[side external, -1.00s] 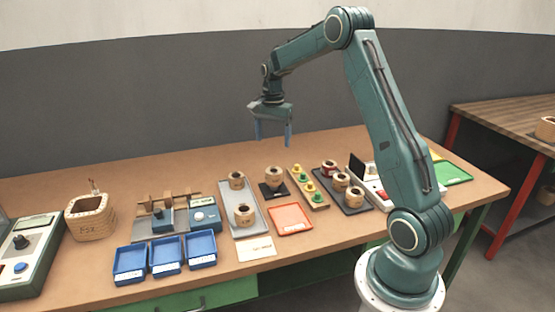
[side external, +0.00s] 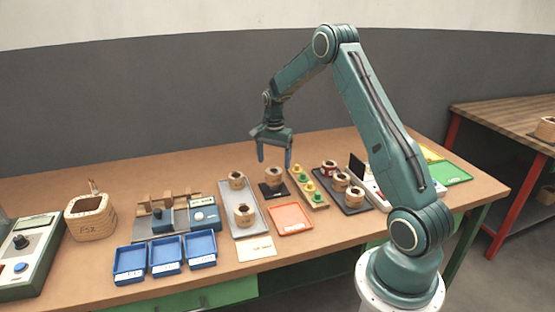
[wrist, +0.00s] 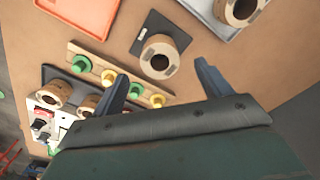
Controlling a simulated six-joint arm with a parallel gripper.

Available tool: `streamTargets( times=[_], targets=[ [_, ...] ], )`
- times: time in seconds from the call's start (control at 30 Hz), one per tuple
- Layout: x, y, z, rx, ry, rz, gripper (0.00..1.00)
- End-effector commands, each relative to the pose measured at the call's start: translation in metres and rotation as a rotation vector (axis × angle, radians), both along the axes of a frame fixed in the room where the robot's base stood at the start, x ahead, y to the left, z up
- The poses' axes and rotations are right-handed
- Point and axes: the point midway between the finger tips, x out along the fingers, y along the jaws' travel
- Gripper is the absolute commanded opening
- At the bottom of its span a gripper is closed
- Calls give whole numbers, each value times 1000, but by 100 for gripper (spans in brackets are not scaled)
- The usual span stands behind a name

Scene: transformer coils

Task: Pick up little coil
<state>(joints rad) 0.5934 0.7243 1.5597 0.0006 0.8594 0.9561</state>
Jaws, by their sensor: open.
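My gripper (side external: 274,160) is open and empty, pointing down above the table's middle. Below it a small tan coil (side external: 274,174) stands on a black square pad (side external: 272,190). In the wrist view this coil (wrist: 160,56) shows beyond and between my two open fingertips (wrist: 160,76), apart from both. Two more small coils stand on the grey tray: one at the back (side external: 236,180) and one at the front (side external: 244,214). Several coils (side external: 341,182) stand on the dark tray to the right.
A wooden strip (side external: 304,184) with green and yellow pegs is close right of the pad. The grey tray (side external: 254,230) is left of it, and an orange tray (side external: 290,218) is in front. Blue bins (side external: 166,256) and a grey fixture (side external: 180,216) are further left.

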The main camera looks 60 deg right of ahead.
Motion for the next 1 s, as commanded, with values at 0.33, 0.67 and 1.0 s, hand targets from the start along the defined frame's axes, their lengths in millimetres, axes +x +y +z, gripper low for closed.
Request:
streamTargets(
  times=[0.33, 0.67, 1.0],
  targets=[
    [0, 0, -10, -1, -1, 0, 77],
    [0, -1, -36, 1, 2, 0, 77],
    [0, -1, -61, -1, 0, 0, 77]
  ],
)
